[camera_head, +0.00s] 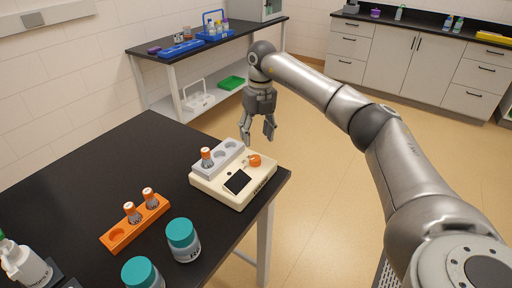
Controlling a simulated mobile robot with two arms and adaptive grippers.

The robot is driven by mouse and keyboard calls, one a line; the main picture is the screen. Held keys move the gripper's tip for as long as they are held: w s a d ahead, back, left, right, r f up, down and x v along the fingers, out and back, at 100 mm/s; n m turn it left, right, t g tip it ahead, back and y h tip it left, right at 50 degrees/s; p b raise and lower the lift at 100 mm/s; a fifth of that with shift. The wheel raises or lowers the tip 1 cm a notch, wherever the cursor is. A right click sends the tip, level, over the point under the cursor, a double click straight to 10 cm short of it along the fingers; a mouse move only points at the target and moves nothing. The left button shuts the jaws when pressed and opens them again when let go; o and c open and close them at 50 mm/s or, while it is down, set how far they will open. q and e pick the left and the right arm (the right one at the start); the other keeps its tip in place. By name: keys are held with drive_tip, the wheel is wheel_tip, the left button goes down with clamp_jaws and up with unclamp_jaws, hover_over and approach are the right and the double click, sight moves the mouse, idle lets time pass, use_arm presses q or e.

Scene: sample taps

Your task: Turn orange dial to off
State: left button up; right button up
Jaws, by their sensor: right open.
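The orange dial (254,160) is on the top right of a cream device (221,192) at the right corner of the black table. The device has a dark screen and a grey block (230,156) that holds one orange-capped vial (207,157). My right gripper (257,143) hangs fingers-down just behind and above the dial, open and empty. I see no contact with the dial, though the exact gap is hard to judge. The dial's marks are too small to read. My left gripper does not show.
An orange rack (119,236) with two orange-capped vials stands on the black table (75,185). Two teal-lidded jars (183,240) and a white bottle (24,264) stand near the front. A second bench (200,50) with blue racks is behind. Floor right of the table is clear.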

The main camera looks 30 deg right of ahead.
drive_tip(key=shift+d+r, duration=0.1)
drive_tip(key=shift+r, duration=1.7)
